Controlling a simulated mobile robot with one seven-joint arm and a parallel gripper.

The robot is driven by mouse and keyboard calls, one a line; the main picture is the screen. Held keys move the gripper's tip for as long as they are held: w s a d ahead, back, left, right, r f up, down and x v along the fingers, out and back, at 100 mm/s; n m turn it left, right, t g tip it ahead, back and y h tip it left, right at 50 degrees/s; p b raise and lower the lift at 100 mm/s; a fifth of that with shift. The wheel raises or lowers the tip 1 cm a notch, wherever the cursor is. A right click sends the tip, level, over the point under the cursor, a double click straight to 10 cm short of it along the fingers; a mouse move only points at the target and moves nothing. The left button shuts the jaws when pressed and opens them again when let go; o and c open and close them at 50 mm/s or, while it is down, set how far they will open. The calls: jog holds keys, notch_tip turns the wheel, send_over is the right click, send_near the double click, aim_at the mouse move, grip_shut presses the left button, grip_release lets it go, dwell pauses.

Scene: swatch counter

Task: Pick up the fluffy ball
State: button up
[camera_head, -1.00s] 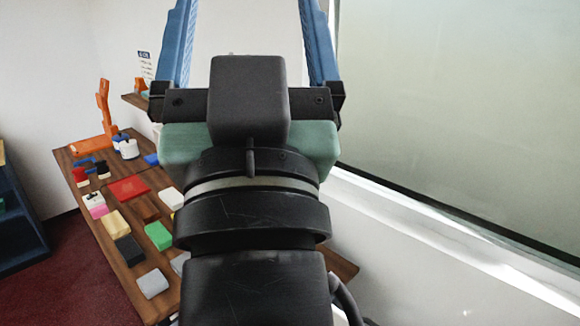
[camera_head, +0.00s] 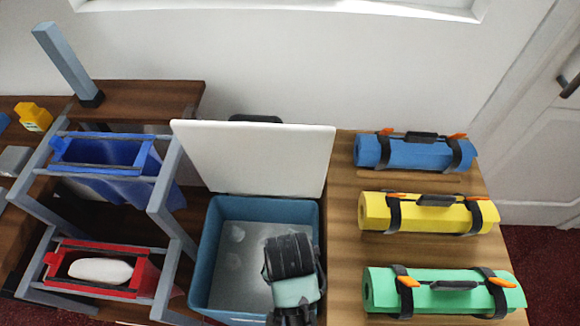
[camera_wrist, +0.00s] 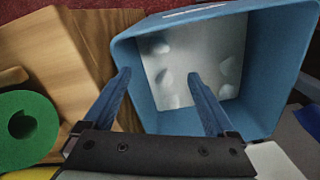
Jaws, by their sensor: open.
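A blue bin (camera_head: 207,250) stands with its white lid (camera_head: 255,155) open; the bin also shows in the wrist view (camera_wrist: 128,52). Several small pale lumps lie on its light grey floor, one of them at the left in the head view (camera_head: 237,232) and one in the wrist view (camera_wrist: 166,80). They may be fluffy balls; I cannot tell their texture. My gripper (camera_wrist: 158,76) is open and empty, its two blue fingers pointing into the bin's mouth from above. In the head view the fingers are hidden below my wrist.
Green (camera_head: 440,290), yellow (camera_head: 428,213) and blue (camera_head: 415,152) strapped rolls lie on the wooden counter right of the bin. A grey rack at left holds a blue sack (camera_head: 110,160) and a red basket (camera_head: 140,280) with a white oval object (camera_head: 100,270).

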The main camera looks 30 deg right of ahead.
notch_tip(320, 180, down, 16)
jog(key=b, duration=0.3)
jog(key=shift+s+r, duration=0.15)
jog(key=shift+r, duration=0.1)
jog(key=c, duration=0.9)
